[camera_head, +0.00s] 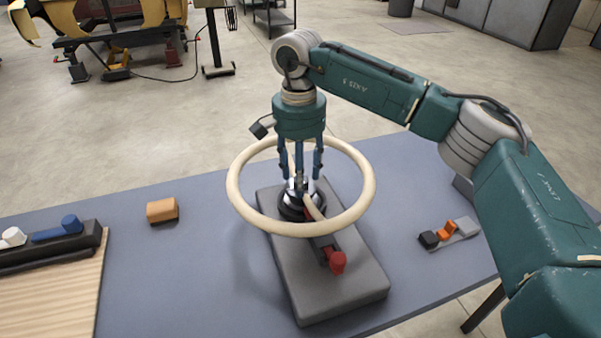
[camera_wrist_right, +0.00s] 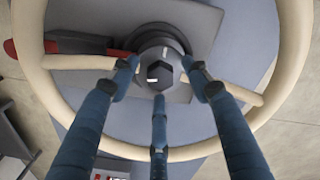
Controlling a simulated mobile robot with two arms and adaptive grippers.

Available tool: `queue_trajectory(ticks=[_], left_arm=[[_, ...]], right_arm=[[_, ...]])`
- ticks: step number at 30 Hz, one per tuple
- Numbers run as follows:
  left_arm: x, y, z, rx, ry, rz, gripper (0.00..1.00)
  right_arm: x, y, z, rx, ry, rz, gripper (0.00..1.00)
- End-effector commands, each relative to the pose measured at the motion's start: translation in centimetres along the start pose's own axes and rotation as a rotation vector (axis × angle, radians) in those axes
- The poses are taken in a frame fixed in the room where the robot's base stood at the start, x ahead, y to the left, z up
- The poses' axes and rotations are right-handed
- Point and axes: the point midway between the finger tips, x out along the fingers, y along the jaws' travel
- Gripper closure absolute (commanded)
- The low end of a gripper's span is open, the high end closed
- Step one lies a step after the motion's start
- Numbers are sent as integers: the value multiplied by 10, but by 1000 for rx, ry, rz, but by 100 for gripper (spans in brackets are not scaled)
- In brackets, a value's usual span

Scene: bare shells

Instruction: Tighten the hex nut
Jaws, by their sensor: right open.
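The dark hex nut (camera_wrist_right: 160,73) sits at the centre of the silver hub of a cream steering wheel (camera_wrist_right: 30,40). In the head view the wheel (camera_head: 236,190) lies flat above a grey base block (camera_head: 335,295) on the table. My right gripper (camera_head: 301,182) points straight down over the hub, inside the rim. In the right wrist view its three blue fingers (camera_wrist_right: 161,82) are spread apart around the nut, with gaps between fingertips and nut. It holds nothing. The fingers partly hide the nut in the head view. My left gripper is not in view.
A red-handled lever (camera_head: 337,262) sticks out from under the wheel toward the front. An orange-brown block (camera_head: 162,210) lies to the left, beside a dark rack (camera_head: 75,248) on a wooden board (camera_head: 60,300). Small parts on a plate (camera_head: 457,239) lie to the right, near my right arm.

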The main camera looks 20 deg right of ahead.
Motion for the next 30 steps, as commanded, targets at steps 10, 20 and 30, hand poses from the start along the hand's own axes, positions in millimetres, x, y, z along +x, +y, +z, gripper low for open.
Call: queue_trajectory(ticks=[10,20,30], left_arm=[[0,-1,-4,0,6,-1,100],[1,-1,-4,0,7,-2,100],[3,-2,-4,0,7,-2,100]], right_arm=[[1,0,0,0,0,0,70],[1,0,0,45,-2,0,97],[1,-1,1,277,-7,1,97]])
